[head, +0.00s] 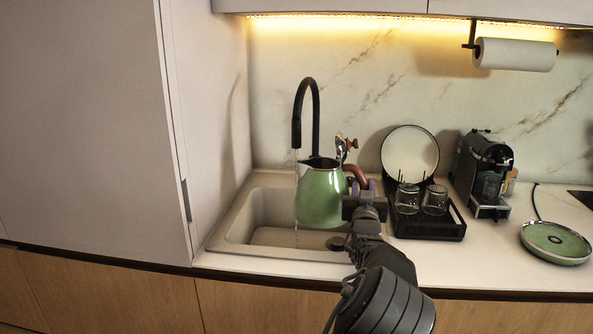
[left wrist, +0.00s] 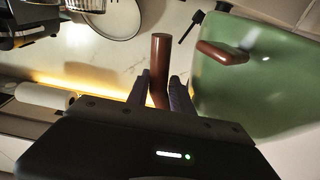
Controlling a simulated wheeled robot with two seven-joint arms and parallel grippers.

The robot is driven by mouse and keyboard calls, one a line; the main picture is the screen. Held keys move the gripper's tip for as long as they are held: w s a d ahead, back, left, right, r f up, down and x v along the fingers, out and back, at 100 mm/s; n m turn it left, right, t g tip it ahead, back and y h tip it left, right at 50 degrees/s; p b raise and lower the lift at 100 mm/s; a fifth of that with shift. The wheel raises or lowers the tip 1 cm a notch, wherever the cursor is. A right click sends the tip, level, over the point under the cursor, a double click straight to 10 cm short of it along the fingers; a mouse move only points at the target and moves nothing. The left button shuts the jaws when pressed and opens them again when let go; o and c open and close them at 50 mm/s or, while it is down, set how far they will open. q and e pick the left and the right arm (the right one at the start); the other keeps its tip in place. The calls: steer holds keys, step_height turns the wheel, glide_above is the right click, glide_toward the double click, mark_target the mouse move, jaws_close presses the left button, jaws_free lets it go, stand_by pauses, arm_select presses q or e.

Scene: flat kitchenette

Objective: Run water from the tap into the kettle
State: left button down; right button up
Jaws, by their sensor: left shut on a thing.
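The green kettle (head: 320,197) hangs roughly upright above the sink (head: 232,232), its spout side near the black tap (head: 313,90). A thin water stream (head: 297,160) falls from the tap to the kettle's spout side, and a streak shows below the kettle too. I cannot tell how much enters the kettle; its inside is hidden. My left gripper (head: 362,196) is shut on the kettle's brown handle (head: 357,174). In the left wrist view, the handle (left wrist: 160,58) stands between the fingers, with the kettle's green body (left wrist: 255,80) at the right. My right gripper is not in view.
A black dish rack (head: 430,228) with glasses and a round plate (head: 410,150) stands right of the kettle. Farther right are a coffee machine (head: 483,172) and a green round base (head: 555,243) with a cord. A tall cabinet (head: 90,120) closes the left side.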

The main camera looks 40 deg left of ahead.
arm_select(q)
steer(key=a+b, duration=0.1)
steer(key=a, duration=0.2)
steer(key=a+b, duration=0.1)
steer(key=a, duration=0.2)
steer(key=a+b, duration=0.1)
steer(key=a, duration=0.3)
steer(key=shift+w+r, duration=0.25)
steer(key=shift+w, duration=0.15)
steer(key=shift+w+a, duration=0.1)
steer(key=shift+a, duration=0.55)
steer(key=shift+r, duration=0.1)
